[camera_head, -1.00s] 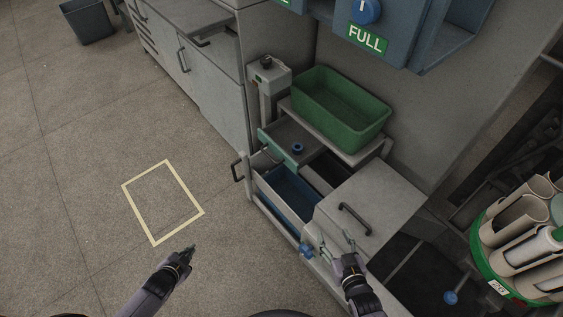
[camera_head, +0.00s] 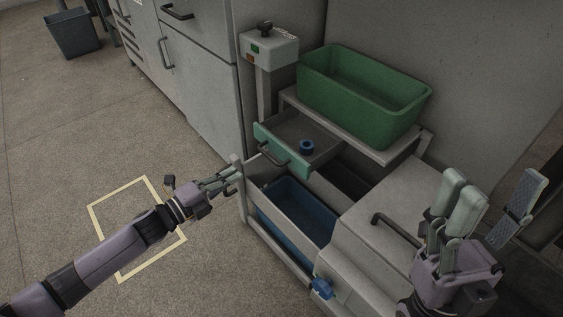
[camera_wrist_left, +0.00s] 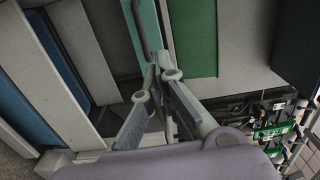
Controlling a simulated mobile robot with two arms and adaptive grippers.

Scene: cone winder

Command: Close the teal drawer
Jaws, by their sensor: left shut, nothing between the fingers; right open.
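The teal drawer (camera_head: 280,152) is pulled out below the green bin, with its front standing clear of the cabinet. It has a dark bar handle (camera_head: 271,154) and a blue ring (camera_head: 307,147) inside. My right gripper (camera_head: 490,202) is open and empty, at the right.
A lower grey drawer (camera_head: 281,222) stands open with a blue bin (camera_head: 302,211) in it. The green bin (camera_head: 362,98) sits on the shelf above. A grey box with a dark handle (camera_head: 395,229) is at right.

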